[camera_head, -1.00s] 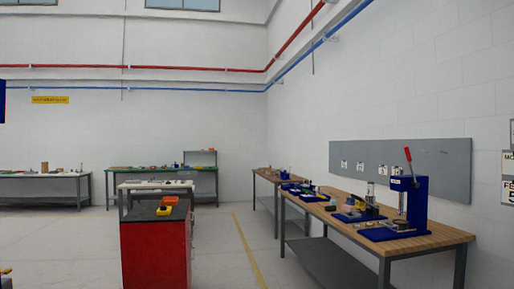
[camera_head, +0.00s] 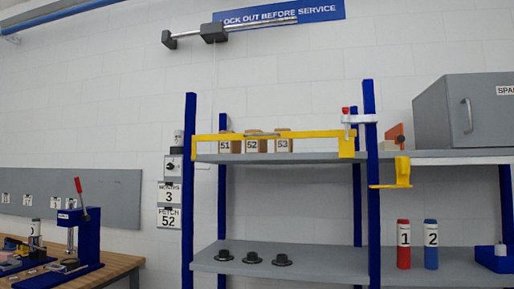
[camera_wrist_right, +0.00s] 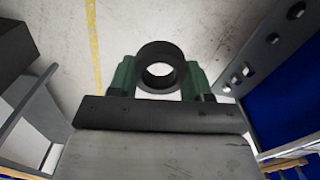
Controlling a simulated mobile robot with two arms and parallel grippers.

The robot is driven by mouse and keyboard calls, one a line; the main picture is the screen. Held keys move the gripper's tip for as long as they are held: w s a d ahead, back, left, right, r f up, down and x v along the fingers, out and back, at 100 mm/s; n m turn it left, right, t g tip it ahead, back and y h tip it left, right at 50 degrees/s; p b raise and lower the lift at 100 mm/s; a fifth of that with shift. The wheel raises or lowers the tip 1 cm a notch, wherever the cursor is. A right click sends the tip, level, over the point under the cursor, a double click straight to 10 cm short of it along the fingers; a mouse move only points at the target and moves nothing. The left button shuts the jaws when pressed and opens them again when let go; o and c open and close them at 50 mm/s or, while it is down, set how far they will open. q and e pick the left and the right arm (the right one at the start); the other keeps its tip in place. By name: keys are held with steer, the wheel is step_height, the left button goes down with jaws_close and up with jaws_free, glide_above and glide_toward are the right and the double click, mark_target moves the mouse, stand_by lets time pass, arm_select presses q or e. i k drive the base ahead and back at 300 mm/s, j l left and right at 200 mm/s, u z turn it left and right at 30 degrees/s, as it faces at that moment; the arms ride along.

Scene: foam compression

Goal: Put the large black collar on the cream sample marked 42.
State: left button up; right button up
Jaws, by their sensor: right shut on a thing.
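In the right wrist view, a thick black collar (camera_wrist_right: 160,49) with a round hole sits between the green fingers of my right gripper (camera_wrist_right: 159,72). The fingers are shut on its two sides, and pale floor shows through the hole. I cannot tell its size against other collars. No cream sample marked 42 shows in either view. My left gripper is not in view, and neither gripper shows in the head view.
A blue-posted rack has a yellow bar (camera_head: 290,134) across its upper shelf, before blocks 51, 52 (camera_head: 252,145) and 53. Three black flanged pieces (camera_head: 252,257) lie on the lower shelf (camera_head: 325,264). A wooden bench (camera_head: 110,266) with a blue press (camera_head: 88,240) stands left.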

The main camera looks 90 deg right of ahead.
mark_target(387, 148)
steer(key=l+z, duration=0.15)
steer(key=z, duration=0.3)
steer(key=l+z, duration=0.15)
steer(key=z, duration=0.3)
steer(key=l+z, duration=0.15)
steer(key=z, duration=0.3)
steer(key=l+z, duration=0.15)
steer(key=z, duration=0.3)
steer(key=l+z, duration=0.15)
steer(key=z, duration=0.3)
steer(key=i+l+z, duration=0.3)
steer(key=z, duration=0.2)
steer(key=i+l+z, duration=0.45)
steer(key=k+j, duration=0.05)
